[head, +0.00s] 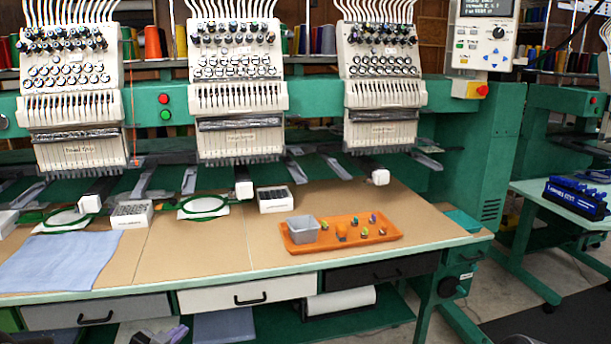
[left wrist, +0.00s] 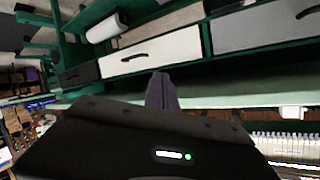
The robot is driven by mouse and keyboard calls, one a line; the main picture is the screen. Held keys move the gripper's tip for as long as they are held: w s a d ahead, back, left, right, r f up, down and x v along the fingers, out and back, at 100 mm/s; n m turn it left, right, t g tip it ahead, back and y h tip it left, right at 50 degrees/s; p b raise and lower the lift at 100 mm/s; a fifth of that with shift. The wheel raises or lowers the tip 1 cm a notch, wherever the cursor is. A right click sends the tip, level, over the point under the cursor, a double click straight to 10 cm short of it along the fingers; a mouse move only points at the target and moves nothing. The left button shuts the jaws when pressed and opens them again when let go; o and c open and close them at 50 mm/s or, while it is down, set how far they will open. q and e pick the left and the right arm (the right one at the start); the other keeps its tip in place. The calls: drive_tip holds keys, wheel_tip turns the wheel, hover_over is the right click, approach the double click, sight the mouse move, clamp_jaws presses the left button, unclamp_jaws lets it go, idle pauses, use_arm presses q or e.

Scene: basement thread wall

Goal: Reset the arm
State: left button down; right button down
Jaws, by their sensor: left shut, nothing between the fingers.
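My left gripper (head: 178,333) shows small at the bottom edge of the head view, low in front of the embroidery machine's table and below its drawers. In the left wrist view its purple-grey fingers (left wrist: 161,92) are together, with nothing between them. They point toward the drawer fronts and touch nothing that I can see. My right gripper does not show in either view.
The table (head: 200,255) holds an orange tray (head: 385,237) with a grey bin (head: 303,229) and several small items, a blue cloth (head: 65,262), and white boxes (head: 275,200). A white drawer (head: 220,296) and a black drawer (head: 400,268) are shut. Floor at right is partly clear.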

use_arm(q)
drive_tip(key=s+d+f+n+g+p, duration=0.2)
drive_tip(key=s+d+f+n+g, duration=0.2)
drive_tip(key=s+d+f, duration=0.4)
drive_tip(key=s+d+f+n+g+p, duration=0.25)
drive_tip(key=s+d+f+g, duration=0.2)
drive_tip(key=s+f, duration=0.5)
drive_tip(key=s+d+g+p, duration=0.1)
drive_tip(key=s+d, duration=0.2)
drive_tip(key=s, duration=0.4)
drive_tip(key=s+d+n+g+h+p, duration=0.1)
drive_tip(key=s+d+g+p, duration=0.1)
drive_tip(key=s+d, duration=0.2)
drive_tip(key=s+d+n+g+p, duration=0.1)
drive_tip(key=s+d, duration=0.3)
drive_tip(key=s, duration=0.5)
drive_tip(key=shift+s+r+g+h+p, duration=0.15)
drive_tip(key=shift+s+g+h+p, duration=0.15)
drive_tip(key=shift+g+h, duration=0.1)
